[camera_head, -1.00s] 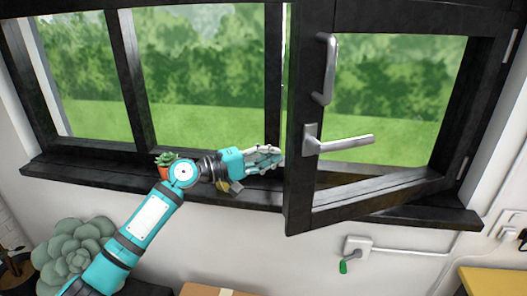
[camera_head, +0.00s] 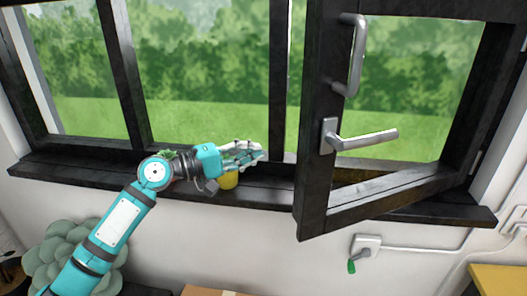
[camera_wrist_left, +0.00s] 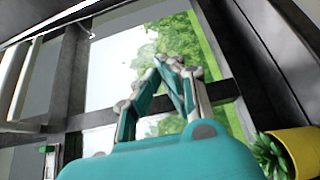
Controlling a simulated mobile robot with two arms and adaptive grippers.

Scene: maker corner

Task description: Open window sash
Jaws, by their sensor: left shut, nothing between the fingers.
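The window sash (camera_head: 314,180) has a dark frame and is swung partway open toward me, hinged on the right. It carries a grey lever handle (camera_head: 362,139) that sticks out to the right, and a taller grey pull bar (camera_head: 356,55) above it. My left gripper (camera_head: 258,152) is shut and empty, left of the sash's free edge and apart from it, above the sill. In the left wrist view its fingers (camera_wrist_left: 168,66) meet at the tips, and the pull bar (camera_wrist_left: 22,80) shows at the left edge. My right gripper is not in view.
A yellow pot (camera_head: 229,181) stands on the dark sill (camera_head: 268,197) just under my left gripper. A green plant (camera_head: 166,155) is partly hidden behind my left wrist. A wall box (camera_head: 366,243) with a green-tipped part sits below the sash. A large grey-green plant (camera_head: 62,252) is at lower left.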

